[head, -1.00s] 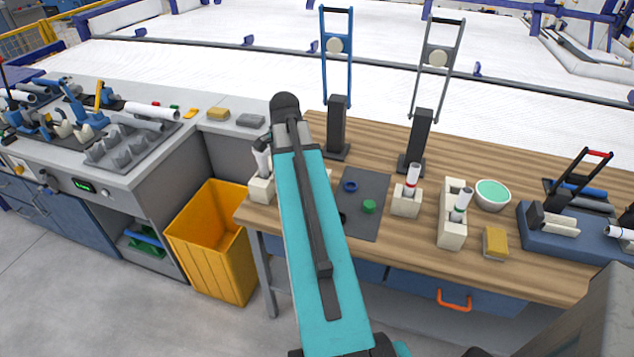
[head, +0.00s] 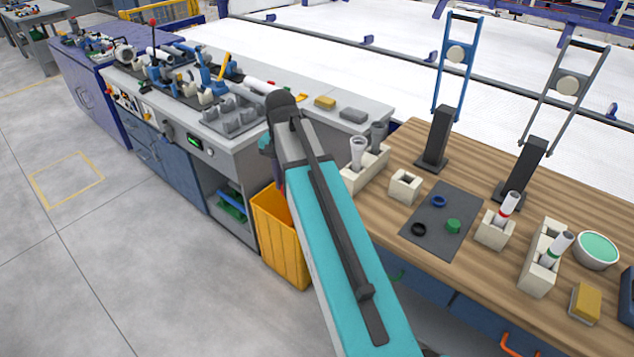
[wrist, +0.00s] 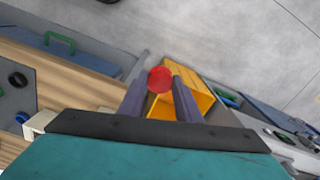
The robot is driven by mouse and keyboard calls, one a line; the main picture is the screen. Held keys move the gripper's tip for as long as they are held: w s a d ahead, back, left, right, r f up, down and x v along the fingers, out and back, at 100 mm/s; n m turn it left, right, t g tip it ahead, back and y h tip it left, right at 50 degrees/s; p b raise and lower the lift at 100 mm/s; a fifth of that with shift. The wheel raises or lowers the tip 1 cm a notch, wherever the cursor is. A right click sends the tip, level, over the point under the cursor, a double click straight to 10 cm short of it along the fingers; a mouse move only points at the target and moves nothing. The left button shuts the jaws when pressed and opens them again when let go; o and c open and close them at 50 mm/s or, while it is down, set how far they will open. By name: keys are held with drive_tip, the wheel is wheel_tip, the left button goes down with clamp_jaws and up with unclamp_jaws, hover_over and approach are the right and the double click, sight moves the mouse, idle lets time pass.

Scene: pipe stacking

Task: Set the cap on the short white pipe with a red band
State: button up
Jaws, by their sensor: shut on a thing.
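The short white pipe with a red band (head: 507,207) stands slightly tilted in a cream block holder (head: 492,232) on the wooden table. In the wrist view, my gripper (wrist: 160,88) is shut on a red round cap (wrist: 160,79), held between the two fingertips. The cap is over the area of the yellow bin, off the left edge of the wooden table and well away from the pipe.
A dark mat (head: 456,240) holds a blue ring (head: 438,201), a green cap (head: 453,226) and a black ring (head: 418,229). Two tall handled stands (head: 437,140) rise behind. The yellow bin (head: 282,238) is on the floor.

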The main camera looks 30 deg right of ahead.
drive_tip(key=w+a+n+b, duration=0.1)
drive_tip(key=a+n, duration=0.3)
drive_tip(key=a, duration=0.8)
drive_tip(key=shift+w+f+n, duration=0.15)
drive_tip(key=shift+w+n, duration=0.25)
drive_tip(key=shift+w, duration=0.3)
drive_tip(key=shift+s, duration=0.1)
